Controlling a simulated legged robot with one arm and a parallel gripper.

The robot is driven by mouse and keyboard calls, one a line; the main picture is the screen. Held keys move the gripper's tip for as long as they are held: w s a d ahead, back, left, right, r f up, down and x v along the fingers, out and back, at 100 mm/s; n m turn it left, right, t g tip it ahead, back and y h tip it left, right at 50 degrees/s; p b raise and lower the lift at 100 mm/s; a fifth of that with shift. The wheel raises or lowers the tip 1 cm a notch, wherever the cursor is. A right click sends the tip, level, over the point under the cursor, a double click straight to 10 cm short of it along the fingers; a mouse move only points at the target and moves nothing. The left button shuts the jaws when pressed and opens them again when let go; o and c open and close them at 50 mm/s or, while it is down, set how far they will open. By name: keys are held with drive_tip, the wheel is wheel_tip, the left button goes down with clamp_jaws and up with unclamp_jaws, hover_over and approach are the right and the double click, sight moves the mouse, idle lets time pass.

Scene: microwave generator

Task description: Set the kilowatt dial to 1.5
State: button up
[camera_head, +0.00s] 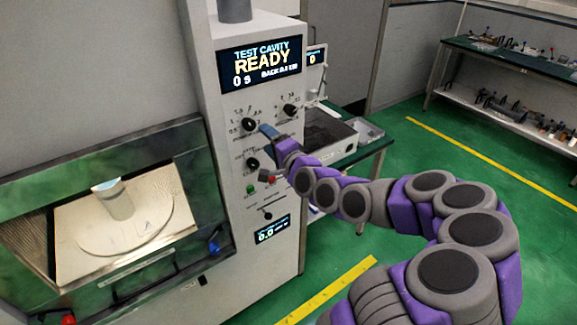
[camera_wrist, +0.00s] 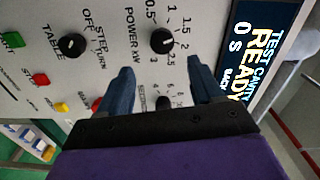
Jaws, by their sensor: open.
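The power dial is a round black knob labelled "POWER kW" (camera_wrist: 162,40) in the wrist view, with numbers including 0.5, 1, 1.5, 2 and 2.5 around it. Its pointer setting is too small to read surely. In the head view it is the upper left knob (camera_head: 249,125) on the grey panel. My gripper (camera_wrist: 161,66) is open, its two blue fingers spread to either side below the knob in the wrist view. Nothing is between the fingertips. In the head view my gripper (camera_head: 266,131) is just right of the knob, close to the panel; whether it touches is unclear.
The seconds dial (camera_head: 290,110) is at upper right, partly hidden by my gripper in the wrist view. The table dial (camera_head: 252,163) is below. A display (camera_head: 262,62) reads READY. The open cavity (camera_head: 70,225) holds a cup (camera_head: 113,200). Green floor is clear at right.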

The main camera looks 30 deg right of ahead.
drive_tip(key=s+b, duration=0.6)
drive_tip(key=s, duration=0.2)
drive_tip(key=shift+s+d+b, duration=0.2)
drive_tip(key=shift+s+b, duration=0.15)
drive_tip(key=s+a+f+n+g+y, duration=0.1)
drive_tip(key=s+a+f+n+g, duration=0.3)
drive_tip(key=a+f, duration=0.3)
drive_tip(key=s+a+f+n+g+y, duration=0.1)
drive_tip(key=s+a+f+n+g, duration=0.25)
drive_tip(key=a+f+g, duration=0.35)
drive_tip(key=s+a+n+g+h, duration=0.1)
drive_tip(key=s+a+n+g, duration=0.2)
drive_tip(key=s, duration=0.9)
drive_tip(key=s+a+n+g+h, duration=0.1)
drive_tip(key=s+a+n+g, duration=0.2)
drive_tip(key=s, duration=1)
drive_tip(key=n+g, duration=0.2)
drive_tip(key=shift+s+a+g+h, duration=0.15)
drive_tip(key=shift+a+g+h, duration=0.15)
drive_tip(key=shift+g, duration=0.1)
